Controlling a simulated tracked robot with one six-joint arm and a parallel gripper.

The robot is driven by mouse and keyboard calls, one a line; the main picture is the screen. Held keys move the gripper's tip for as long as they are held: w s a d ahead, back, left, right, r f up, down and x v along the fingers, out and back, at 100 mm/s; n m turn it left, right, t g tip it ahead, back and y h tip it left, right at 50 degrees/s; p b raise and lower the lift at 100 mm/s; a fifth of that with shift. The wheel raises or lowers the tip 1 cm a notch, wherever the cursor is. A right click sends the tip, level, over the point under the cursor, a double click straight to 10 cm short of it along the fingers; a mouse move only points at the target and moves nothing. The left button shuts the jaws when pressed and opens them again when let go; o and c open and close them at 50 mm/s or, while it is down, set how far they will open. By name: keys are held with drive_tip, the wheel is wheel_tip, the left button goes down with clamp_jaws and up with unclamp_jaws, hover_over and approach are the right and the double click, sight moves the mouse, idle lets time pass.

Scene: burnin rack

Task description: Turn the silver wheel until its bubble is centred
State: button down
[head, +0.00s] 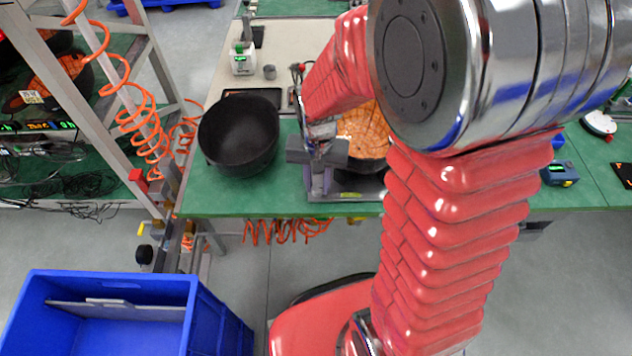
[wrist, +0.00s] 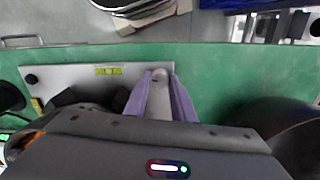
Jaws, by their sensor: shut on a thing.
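My gripper (head: 318,182) is over the left part of a grey base plate (head: 345,197) at the bench's front edge. In the wrist view its two purple fingers (wrist: 161,98) are shut on a narrow, rounded silver-grey piece (wrist: 160,76), which I take to be the silver wheel seen edge-on. Most of it is hidden between the fingers. The yellow-green bubble vial (wrist: 109,71) lies on the plate beside the fingers and also shows in the head view (head: 353,195). It is too small to tell where its bubble sits. My arm hides part of the fixture in the head view.
A black bowl (head: 238,135) stands left of my gripper on the green bench (head: 215,198). An orange-patterned round thing (head: 362,132) is just behind the fixture. A blue crate (head: 190,290) stands on the floor at lower left. Orange coiled hoses (head: 145,120) hang at left.

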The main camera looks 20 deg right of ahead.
sight(317, 186)
drive_tip(key=shift+w, duration=0.1)
idle(0.3)
drive_tip(key=c, duration=1.5)
unclamp_jaws()
wheel_tip(317, 186, up, 14)
drive_tip(key=shift+f, duration=0.15)
